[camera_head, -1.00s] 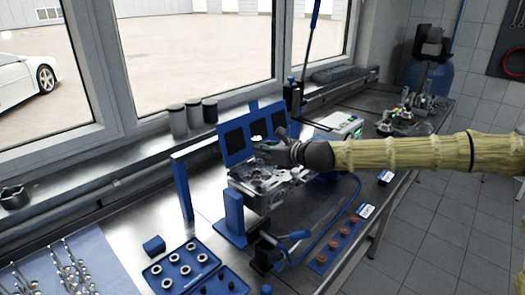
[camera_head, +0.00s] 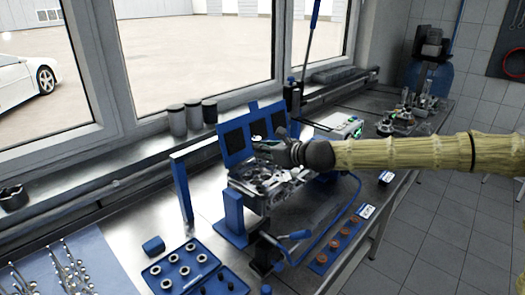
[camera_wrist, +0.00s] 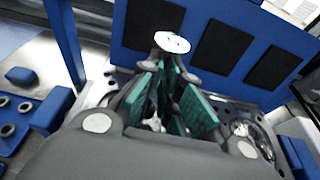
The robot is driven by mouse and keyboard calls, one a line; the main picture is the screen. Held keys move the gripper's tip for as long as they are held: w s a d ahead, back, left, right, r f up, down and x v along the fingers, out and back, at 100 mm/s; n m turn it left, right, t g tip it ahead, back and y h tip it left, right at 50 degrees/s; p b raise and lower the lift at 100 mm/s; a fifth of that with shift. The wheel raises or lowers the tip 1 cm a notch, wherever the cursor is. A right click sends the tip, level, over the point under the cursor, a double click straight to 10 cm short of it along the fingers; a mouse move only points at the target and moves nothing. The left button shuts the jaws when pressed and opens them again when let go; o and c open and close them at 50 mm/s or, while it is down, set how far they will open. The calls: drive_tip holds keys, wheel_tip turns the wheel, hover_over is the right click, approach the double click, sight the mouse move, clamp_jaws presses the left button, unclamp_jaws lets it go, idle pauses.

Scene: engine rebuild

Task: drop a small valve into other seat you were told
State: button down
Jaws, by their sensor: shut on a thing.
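My gripper (camera_wrist: 168,88) is shut on a small valve (camera_wrist: 172,43). In the wrist view the valve's pale round head stands out beyond the green finger pads, with its stem running back between them. In the head view my gripper (camera_head: 280,150) is over the metal cylinder head (camera_head: 262,198), which sits in a blue fixture on the bench. The cylinder head also shows in the wrist view, partly behind my fingers, with a round chamber (camera_wrist: 243,128) at the right. The seat under the valve is hidden, and I cannot tell whether the valve touches anything.
A blue panel with dark squares (camera_head: 237,145) stands close behind the cylinder head. A blue post (camera_head: 183,190) rises at left. A blue tray of rings (camera_head: 160,270) and a mat with several valves (camera_head: 105,262) lie at front left. Blue tubing runs at right.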

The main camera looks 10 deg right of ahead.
drive_tip(key=shift+f+b, duration=2.55)
drive_tip(key=shift+b, duration=0.15)
idle(0.9)
drive_tip(key=shift+r, duration=0.4)
drive_tip(key=shift+f+b, duration=0.35)
drive_tip(key=shift+b, duration=0.2)
idle(2.0)
drive_tip(key=shift+r, duration=0.3)
idle(1.2)
